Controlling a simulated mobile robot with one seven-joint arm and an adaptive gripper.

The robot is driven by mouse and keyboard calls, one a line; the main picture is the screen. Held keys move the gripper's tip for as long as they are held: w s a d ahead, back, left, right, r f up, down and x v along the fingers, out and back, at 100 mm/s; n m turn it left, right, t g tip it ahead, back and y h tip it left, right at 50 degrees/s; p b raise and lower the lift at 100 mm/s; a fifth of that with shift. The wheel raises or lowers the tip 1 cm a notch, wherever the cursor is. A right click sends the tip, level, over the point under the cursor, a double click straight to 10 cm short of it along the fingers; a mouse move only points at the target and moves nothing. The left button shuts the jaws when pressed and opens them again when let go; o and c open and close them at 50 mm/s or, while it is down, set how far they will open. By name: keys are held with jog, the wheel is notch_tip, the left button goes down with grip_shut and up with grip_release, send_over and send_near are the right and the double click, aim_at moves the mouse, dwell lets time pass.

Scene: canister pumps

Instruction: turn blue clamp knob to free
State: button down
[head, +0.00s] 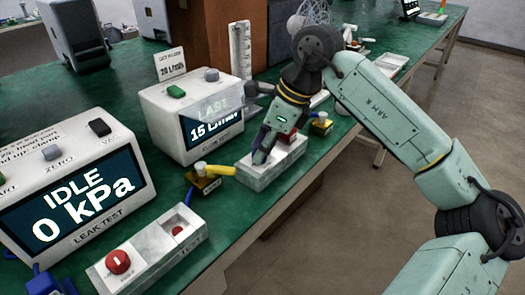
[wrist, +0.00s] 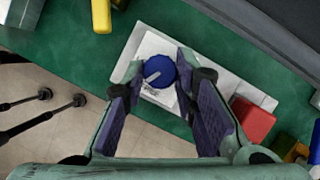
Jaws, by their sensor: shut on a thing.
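The blue clamp knob (wrist: 158,70) shows in the wrist view, on top of a pale block (wrist: 145,135). A light pointer mark lies across the knob, and small print beside it is too small to read. My gripper (wrist: 158,68) is over the block with one finger on each side of the knob, shut on it. In the head view my gripper (head: 262,152) is down at the same pale block (head: 258,180), and its fingers hide the knob. A red part (head: 288,136) stands on the block behind my fingers; it also shows in the wrist view (wrist: 252,121).
A flow meter (head: 195,125) stands behind the block, and a leak tester (head: 70,190) reads IDLE, 0 kPa. A test box with a red knob (head: 118,262) is front left. A brass fitting with a yellow end (head: 205,181) is left of the block. The table edge runs close in front.

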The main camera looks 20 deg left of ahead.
jog(key=shift+w+n+g, duration=0.1)
jog(key=shift+n+g, duration=0.4)
jog(key=shift+n, duration=0.7)
jog(key=shift+h, duration=0.3)
jog(key=c, duration=1.3)
grip_release()
jog(key=v, duration=1.2)
